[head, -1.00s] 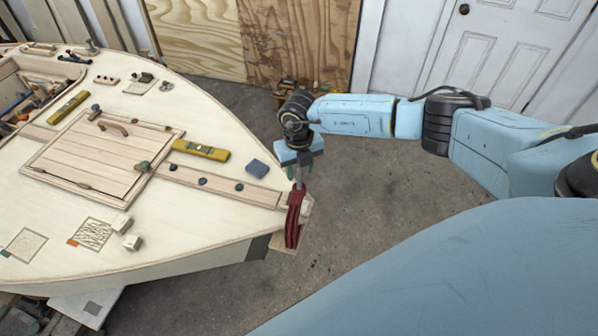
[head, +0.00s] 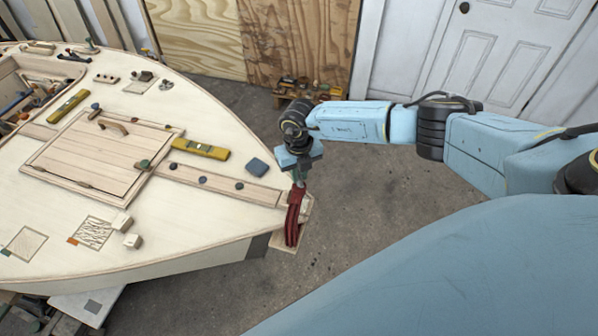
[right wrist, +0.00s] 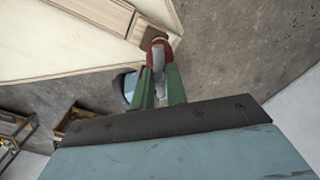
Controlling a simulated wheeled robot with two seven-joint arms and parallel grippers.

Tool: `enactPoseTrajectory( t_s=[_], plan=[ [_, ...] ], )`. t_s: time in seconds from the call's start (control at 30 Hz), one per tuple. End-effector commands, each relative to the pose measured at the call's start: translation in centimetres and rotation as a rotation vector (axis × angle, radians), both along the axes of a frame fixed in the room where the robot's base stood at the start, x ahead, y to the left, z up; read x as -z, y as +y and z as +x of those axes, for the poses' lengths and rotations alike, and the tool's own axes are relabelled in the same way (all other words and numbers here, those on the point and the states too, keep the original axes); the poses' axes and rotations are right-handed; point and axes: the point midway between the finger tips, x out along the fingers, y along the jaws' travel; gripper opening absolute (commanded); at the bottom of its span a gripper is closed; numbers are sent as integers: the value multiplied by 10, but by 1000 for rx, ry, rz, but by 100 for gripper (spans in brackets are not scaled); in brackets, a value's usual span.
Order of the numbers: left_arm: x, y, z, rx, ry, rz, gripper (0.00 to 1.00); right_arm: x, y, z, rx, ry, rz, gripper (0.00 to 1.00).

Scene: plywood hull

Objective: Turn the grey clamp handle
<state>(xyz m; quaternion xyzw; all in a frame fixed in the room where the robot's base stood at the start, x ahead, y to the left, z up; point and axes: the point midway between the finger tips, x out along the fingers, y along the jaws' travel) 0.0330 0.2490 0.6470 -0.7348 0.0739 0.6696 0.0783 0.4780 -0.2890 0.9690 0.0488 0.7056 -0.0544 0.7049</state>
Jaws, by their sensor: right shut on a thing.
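A red clamp (head: 294,218) stands at the pointed end of the hull, against its wooden tip. The right wrist view shows its red top (right wrist: 157,45) with the light grey handle (right wrist: 158,58) in front of it. My right gripper (head: 299,180) is over the top of the clamp. In the right wrist view its green fingers (right wrist: 159,80) are shut on the grey handle, one on each side. In the head view the gripper and its fingers largely hide the handle. My left gripper is in neither current view.
The pale plywood deck (head: 215,103) carries a hatch (head: 90,155), yellow levels (head: 200,149) and small blocks. A low wooden rack (head: 300,90) with small items stands by the plywood wall. Concrete floor right of the hull tip is clear.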

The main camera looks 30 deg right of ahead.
Motion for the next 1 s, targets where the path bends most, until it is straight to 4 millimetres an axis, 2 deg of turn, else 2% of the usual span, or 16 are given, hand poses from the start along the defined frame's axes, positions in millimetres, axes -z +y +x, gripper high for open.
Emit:
enactPoseTrajectory(
  t_s=[0.37,1.0],
  plan=[
    [9,0,0,0,0,0,0,1,0,1,-118,-1,-1,0],
    [48,0,0,-1,1,0,0,2,-1,1,-697,5,-8,0]
  ],
)
